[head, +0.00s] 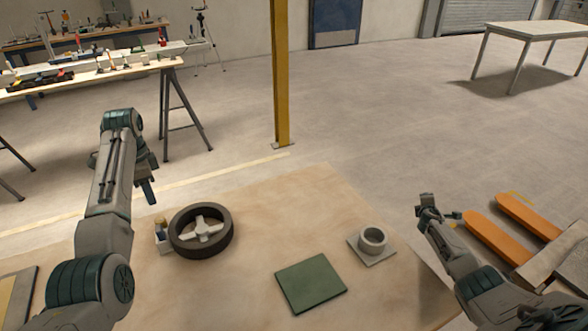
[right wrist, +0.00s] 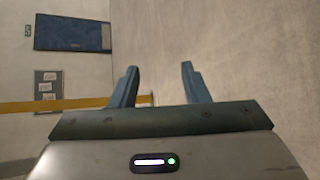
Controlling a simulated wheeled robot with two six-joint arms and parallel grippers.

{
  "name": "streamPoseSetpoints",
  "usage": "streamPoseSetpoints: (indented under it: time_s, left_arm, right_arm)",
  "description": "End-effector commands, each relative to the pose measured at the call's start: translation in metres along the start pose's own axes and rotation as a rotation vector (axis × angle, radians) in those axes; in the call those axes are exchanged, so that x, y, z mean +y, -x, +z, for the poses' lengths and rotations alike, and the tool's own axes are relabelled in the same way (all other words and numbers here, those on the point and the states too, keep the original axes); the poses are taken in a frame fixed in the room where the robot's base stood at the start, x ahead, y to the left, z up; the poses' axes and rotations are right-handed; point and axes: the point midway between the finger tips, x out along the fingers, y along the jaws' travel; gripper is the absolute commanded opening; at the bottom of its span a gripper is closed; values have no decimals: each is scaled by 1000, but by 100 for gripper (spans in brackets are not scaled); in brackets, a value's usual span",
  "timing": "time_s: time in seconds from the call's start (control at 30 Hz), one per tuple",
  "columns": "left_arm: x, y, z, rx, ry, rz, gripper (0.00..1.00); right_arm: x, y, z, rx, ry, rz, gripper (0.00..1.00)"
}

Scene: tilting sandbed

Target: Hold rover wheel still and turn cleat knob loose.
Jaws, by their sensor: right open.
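The rover wheel (head: 229,238), a dark tyre with a pale spoked hub, lies flat on the sandbed (head: 230,295). A small pale block with a yellowish-brown top (head: 160,224), perhaps the cleat knob, stands close against the wheel's left side. My left gripper (head: 150,194) points down in the air above and left of the wheel, apart from it. Its finger gap is not clear. My right gripper (head: 432,208) is far to the right of the wheel. In the right wrist view this gripper (right wrist: 158,84) is open, with nothing between its fingers.
A green square plate (head: 310,283) and a grey ring on a square base (head: 373,242) lie on the sandbed right of the wheel. Orange forks (head: 500,238) are beyond its right edge. A yellow post (head: 281,80) stands behind; a cluttered bench (head: 95,72) is at back left.

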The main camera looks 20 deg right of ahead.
Motion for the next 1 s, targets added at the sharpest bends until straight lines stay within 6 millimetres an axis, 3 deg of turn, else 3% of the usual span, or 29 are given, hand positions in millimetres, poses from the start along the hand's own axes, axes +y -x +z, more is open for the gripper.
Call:
streamPoseSetpoints:
  time_s: [0.03,0.27,0.47,0.53,0.6,0.77,1.0]
  left_arm:
    - [0,0,0,0,0,0,36]
    - [0,0,0,0,0,0,36]
    - [0,0,0,0,0,0,36]
    - [0,0,0,0,0,0,36]
    - [0,0,0,0,0,0,36]
    - [0,0,0,0,0,0,36]
    - [0,0,0,0,0,0,36]
  right_arm:
    - [34,-2,-13,-25,-43,21,42]
    - [168,4,-46,-148,-217,66,42]
    - [283,32,-65,-235,-382,76,42]
    - [317,48,-85,-249,-451,48,42]
    - [326,66,-124,-240,-503,-30,42]
    - [313,102,-212,-184,-545,-219,42]
    - [293,175,-334,-73,-535,-491,42]
